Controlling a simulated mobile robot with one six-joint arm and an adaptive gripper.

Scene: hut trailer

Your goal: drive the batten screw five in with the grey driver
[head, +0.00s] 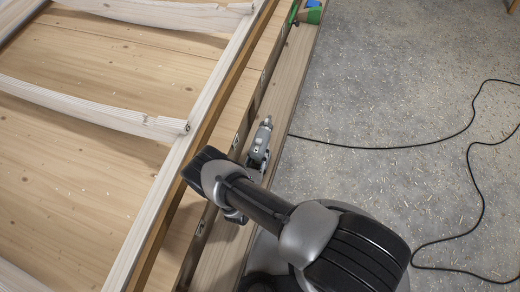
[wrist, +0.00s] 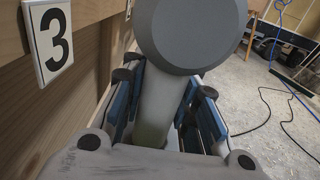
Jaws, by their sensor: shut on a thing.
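In the wrist view the grey driver (wrist: 192,35) fills the upper middle, with a large round dark-grey end and a paler shaft below. My gripper (wrist: 167,105) is shut on it, its blue-padded fingers on both sides of the shaft. In the head view my gripper (head: 257,157) is small and partly behind my arm, over the ledge along the bench's right side. Pale battens (head: 95,105) lie across the wooden panel (head: 65,165). I cannot make out batten screw five in either view.
A white plate marked 3 (wrist: 50,38) is on the wooden side close to my gripper's left. A green and blue item (head: 309,13) lies at the ledge's far end. A black cable (head: 420,141) crosses the otherwise largely open grey floor (head: 385,60), strewn with shavings.

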